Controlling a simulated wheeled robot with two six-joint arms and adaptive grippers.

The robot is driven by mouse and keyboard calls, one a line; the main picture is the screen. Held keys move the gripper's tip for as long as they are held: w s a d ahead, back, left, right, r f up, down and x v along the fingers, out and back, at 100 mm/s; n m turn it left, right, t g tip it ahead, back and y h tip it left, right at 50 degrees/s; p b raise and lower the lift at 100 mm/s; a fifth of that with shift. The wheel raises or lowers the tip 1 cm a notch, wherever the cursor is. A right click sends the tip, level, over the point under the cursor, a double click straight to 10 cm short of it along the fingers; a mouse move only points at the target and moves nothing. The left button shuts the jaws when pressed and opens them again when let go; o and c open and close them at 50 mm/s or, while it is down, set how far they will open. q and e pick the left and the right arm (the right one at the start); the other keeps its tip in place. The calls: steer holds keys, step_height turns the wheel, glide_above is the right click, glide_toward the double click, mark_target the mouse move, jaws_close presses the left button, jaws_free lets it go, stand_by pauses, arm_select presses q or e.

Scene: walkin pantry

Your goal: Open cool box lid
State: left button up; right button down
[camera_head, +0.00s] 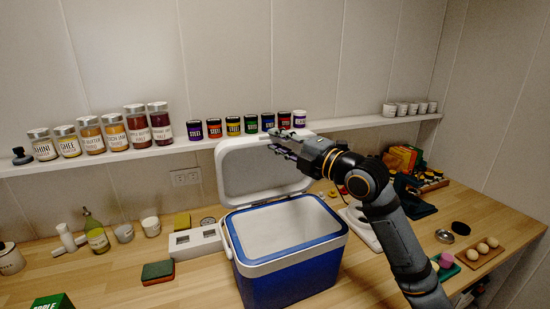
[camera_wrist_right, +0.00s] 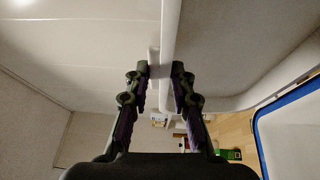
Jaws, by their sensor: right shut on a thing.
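My right gripper (camera_head: 279,143) is at the lid's upper right edge. In the right wrist view, the fingers (camera_wrist_right: 161,72) sit either side of the lid's edge (camera_wrist_right: 170,30), shut on it. The box's blue rim (camera_wrist_right: 262,118) shows at the right of that view. My left gripper is not in view.
A wall shelf (camera_head: 90,158) with jars and small tins runs close behind the lid. An egg tray (camera_head: 480,252) lies at the right.

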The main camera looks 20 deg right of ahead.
steer(key=shift+s+r, duration=0.3)
steer(key=shift+s, duration=0.25)
steer(key=c, duration=1.3)
jaws_free()
steer(key=shift+w, duration=0.1)
steer(key=shift+a, duration=0.1)
step_height(320, 180, up, 10)
steer(key=shift+f, duration=0.1)
